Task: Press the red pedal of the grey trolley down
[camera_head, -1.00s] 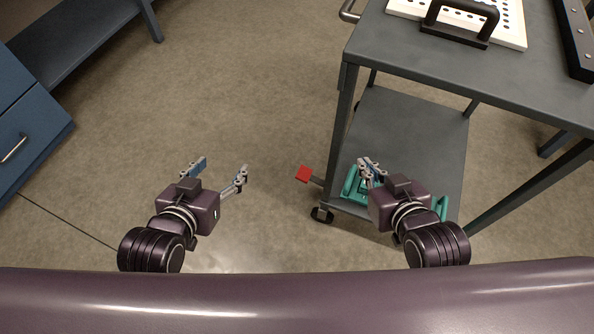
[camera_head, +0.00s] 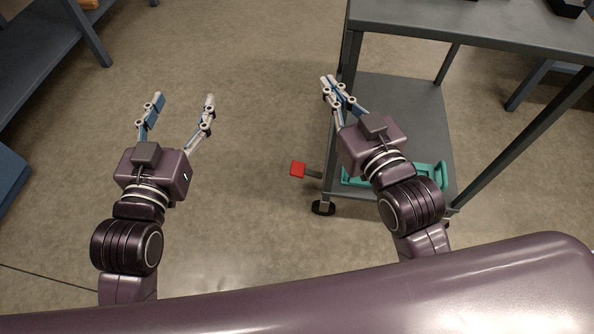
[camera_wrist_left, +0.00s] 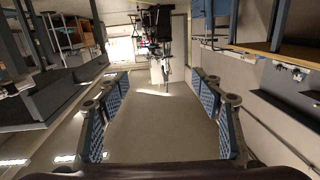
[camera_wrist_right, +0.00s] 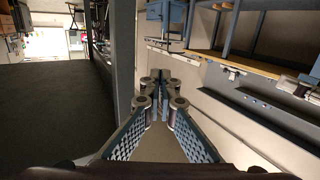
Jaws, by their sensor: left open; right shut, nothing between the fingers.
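The red pedal (camera_head: 297,169) sticks out on a short dark arm from the lower left of the grey trolley (camera_head: 398,100), near a black caster. Nothing touches it. My right gripper (camera_head: 328,82) is shut and empty. In the head view its tips lie above the pedal in the picture, beside the trolley's left leg; the height between them is hard to tell. My left gripper (camera_head: 183,98) is open and empty over bare floor, left of the pedal. The wrist views show both pairs of fingers, left apart (camera_wrist_left: 160,115) and right together (camera_wrist_right: 162,78), but not the pedal.
A teal object (camera_head: 428,176) lies on the trolley's lower shelf, partly hidden by my right arm. The black caster (camera_head: 323,208) stands below the pedal in the picture. A blue-grey bench (camera_head: 30,60) stands at the left. The floor between the bench and trolley is clear.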

